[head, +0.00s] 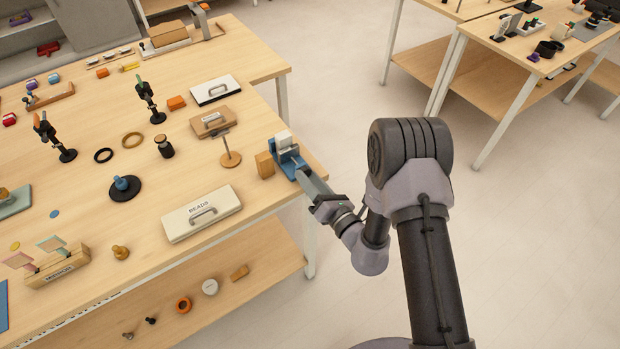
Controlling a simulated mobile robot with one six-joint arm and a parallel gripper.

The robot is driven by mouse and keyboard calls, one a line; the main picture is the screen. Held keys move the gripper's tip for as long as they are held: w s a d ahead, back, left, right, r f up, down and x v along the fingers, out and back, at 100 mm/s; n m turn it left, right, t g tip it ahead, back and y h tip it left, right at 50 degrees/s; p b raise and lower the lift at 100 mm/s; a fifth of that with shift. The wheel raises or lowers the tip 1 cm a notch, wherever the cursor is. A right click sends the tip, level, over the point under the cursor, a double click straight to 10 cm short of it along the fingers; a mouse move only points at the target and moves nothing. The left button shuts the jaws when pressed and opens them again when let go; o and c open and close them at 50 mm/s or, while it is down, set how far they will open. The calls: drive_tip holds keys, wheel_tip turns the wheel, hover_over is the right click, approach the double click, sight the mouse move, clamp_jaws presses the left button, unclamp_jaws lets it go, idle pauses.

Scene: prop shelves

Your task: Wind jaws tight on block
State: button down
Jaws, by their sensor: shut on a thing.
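A small blue vise (285,153) stands at the right edge of the wooden table. A white block (283,138) sits upright at its jaws; I cannot tell at this size whether both jaws touch it. My gripper (301,174) reaches in from the lower right, at the near right side of the vise. It is shut on the vise's handle, which is mostly hidden by the fingers.
A tan wooden block (265,164) stands just left of the vise. Clear floor (520,230) lies right of the table.

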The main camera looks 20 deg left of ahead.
drive_tip(key=c, duration=0.9)
unclamp_jaws()
